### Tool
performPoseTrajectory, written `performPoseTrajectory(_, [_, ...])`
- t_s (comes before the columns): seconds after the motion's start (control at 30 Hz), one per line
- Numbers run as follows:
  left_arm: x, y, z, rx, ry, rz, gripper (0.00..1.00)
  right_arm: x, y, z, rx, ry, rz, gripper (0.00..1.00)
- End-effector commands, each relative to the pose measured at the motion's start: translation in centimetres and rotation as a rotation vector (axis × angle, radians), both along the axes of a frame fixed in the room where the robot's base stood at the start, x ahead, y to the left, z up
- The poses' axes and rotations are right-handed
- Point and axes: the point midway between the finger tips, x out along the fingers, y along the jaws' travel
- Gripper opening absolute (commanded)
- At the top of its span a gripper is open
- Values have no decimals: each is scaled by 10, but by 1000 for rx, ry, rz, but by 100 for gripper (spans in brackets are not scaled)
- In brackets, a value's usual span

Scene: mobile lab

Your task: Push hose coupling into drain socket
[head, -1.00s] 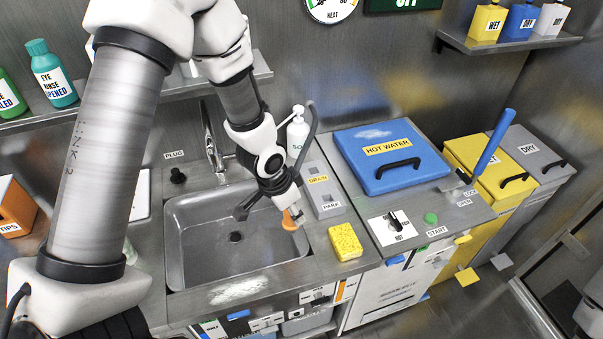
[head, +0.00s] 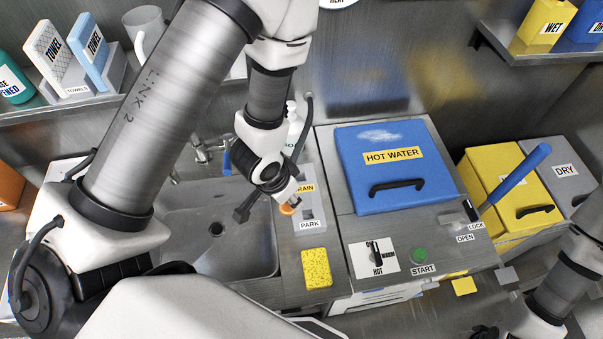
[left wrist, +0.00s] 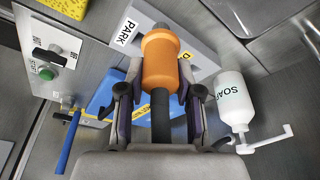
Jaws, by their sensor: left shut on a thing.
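My left gripper (head: 287,203) is shut on the orange hose coupling (head: 288,209), at the left edge of the grey DRAIN and PARK block (head: 310,190). The left wrist view shows the orange coupling (left wrist: 162,62) between both fingers, with a dark hose running back toward the palm. Its grey tip points at the grey block (left wrist: 187,33) with the PARK label. The tip and the coupling cover part of the block, so the drain socket's opening is not clear, nor whether the tip touches. My right arm shows at the lower right, its gripper out of frame.
The sink (head: 235,262) lies left of the block. A yellow sponge (head: 317,268) sits in front of the block. A white soap bottle (left wrist: 231,100) stands close to my left gripper. The blue HOT WATER lid (head: 400,190) is to the right, with a blue-handled lever (head: 520,175) beyond.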

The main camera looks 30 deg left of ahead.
Motion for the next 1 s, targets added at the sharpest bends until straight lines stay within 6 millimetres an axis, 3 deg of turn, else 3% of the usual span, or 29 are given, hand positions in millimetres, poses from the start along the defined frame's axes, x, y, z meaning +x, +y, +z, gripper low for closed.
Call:
performPoseTrajectory(0.03, [4,1,-12,0,-7,0,0,0,0,-24,0,-1,0,40])
performPoseTrajectory(0.2, [10,5,-12,11,-9,-1,0,1,0,-61,0,-1,0,40])
performPoseTrajectory(0.33, [40,11,-14,9,-14,0,0,1,0,-89,0,-1,0,40])
performPoseTrajectory(0.4, [56,15,-1,8,-4,1,0,0,0,-68,0,0,0,40])
performPoseTrajectory(0.6, [95,24,-3,10,-4,-1,0,1,0,-50,0,-2,0,40])
performPoseTrajectory(0.77, [111,28,-6,11,-3,-2,0,1,0,-42,0,-2,0,40])
performPoseTrajectory(0.9, [113,29,-38,10,1,0,0,1,0,-59,0,-1,0,40])
performPoseTrajectory(1.0, [114,28,-46,11,-2,0,0,0,0,-59,0,-1,0,40])
